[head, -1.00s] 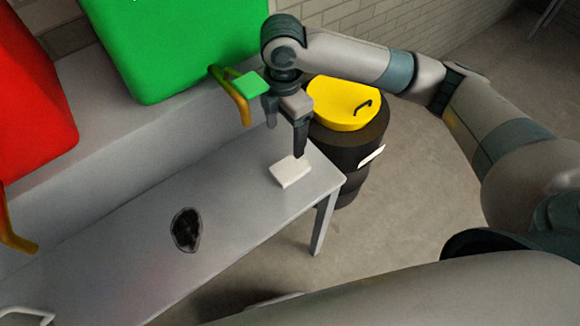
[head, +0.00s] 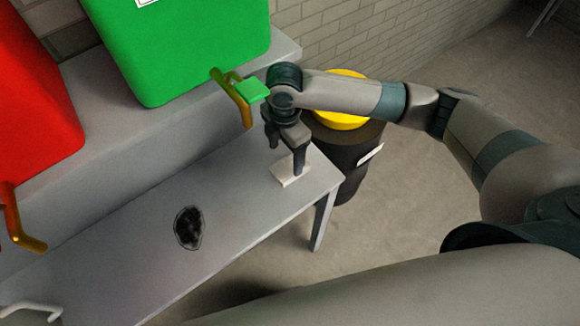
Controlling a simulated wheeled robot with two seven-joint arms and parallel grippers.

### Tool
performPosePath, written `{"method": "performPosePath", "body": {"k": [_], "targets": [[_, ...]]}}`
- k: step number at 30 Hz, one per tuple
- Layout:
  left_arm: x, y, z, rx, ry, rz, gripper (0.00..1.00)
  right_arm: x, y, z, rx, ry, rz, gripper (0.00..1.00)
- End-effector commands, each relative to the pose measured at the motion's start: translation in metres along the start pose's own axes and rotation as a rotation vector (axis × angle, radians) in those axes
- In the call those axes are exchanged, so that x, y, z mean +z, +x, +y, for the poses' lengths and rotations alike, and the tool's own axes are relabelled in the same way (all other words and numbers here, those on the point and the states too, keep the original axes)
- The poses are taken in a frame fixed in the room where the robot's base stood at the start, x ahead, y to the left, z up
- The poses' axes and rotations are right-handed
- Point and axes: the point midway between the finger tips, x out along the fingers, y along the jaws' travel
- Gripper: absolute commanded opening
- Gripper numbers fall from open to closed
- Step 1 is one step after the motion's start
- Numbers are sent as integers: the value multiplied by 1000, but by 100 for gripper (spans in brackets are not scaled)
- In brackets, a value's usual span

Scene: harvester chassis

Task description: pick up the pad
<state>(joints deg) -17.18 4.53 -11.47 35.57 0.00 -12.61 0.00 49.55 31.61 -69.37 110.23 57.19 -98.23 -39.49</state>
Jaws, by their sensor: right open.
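The pad (head: 289,177) is a small cream-white block lying flat near the right end of the grey bench (head: 240,200). My right gripper (head: 285,158) points down over the pad, its jaws apart. One finger stands in front of the pad and hides part of it. The other finger shows farther left and higher in the picture. I cannot tell whether the fingertips touch the pad. My left gripper is not in view.
A dark, rough-edged patch (head: 188,228) lies on the bench left of the pad. A green container (head: 185,50) with an orange handle stands on the shelf behind, close to my right wrist. A red container (head: 35,110) stands at left. A black drum (head: 345,150) with a yellow lid is at right.

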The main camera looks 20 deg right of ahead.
Motion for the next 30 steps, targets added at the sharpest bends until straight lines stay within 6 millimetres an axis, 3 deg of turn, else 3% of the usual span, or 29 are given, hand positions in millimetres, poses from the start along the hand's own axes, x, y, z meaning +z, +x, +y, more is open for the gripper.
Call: {"method": "performPosePath", "body": {"k": [8, 15, 30], "targets": [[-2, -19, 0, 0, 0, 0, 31, 2, 24, -8, -4, 2, -1, 73], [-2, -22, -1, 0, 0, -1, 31, 2, 49, -8, -1, 1, 0, 73], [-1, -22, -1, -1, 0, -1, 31, 2, 50, -8, 0, 0, -1, 70]]}}
